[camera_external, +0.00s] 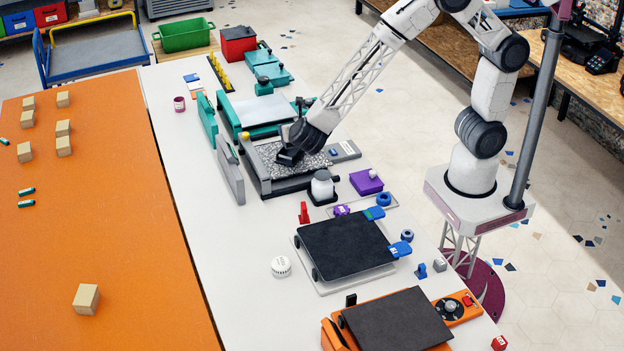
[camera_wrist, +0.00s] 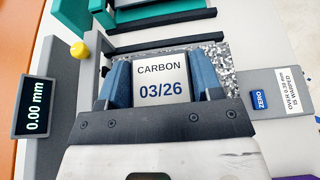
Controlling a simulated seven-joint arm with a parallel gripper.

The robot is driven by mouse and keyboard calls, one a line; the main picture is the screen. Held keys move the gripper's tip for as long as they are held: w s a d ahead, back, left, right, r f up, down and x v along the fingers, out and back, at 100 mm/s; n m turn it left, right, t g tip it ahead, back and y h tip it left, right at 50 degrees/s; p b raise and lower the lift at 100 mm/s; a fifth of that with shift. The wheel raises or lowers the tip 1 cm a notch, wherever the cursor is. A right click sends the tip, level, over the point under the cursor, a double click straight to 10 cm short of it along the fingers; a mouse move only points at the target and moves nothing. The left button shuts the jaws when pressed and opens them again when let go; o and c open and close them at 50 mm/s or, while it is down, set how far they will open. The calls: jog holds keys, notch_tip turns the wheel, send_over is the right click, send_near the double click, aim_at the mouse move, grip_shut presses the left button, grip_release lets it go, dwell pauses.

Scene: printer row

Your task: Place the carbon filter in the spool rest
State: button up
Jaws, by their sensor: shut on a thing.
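My gripper (camera_external: 289,156) is low over a speckled stone plate (camera_external: 268,152) in the external view. In the wrist view its two blue fingers (camera_wrist: 160,78) are shut on the carbon filter (camera_wrist: 161,88), one on each side. The filter shows a pale face lettered "CARBON 03/26". Whether it touches the plate or hangs just above it, I cannot tell. In the external view the filter is hidden or too dark to make out. I cannot single out the spool rest with certainty.
A display (camera_wrist: 35,107) reading 0.00 mm and a grey panel with a blue ZERO button (camera_wrist: 261,99) flank the plate. A white-topped jar (camera_external: 322,187), purple box (camera_external: 366,182) and black-bed printer (camera_external: 345,247) stand nearby. The white tabletop left of the printers is mostly clear.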

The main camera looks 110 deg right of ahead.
jog(key=shift+f, duration=0.6)
dwell(0.3)
jog(key=o, duration=1)
jog(key=shift+r, duration=0.15)
jog(key=shift+r, duration=0.5)
jog(key=shift+v, duration=6)
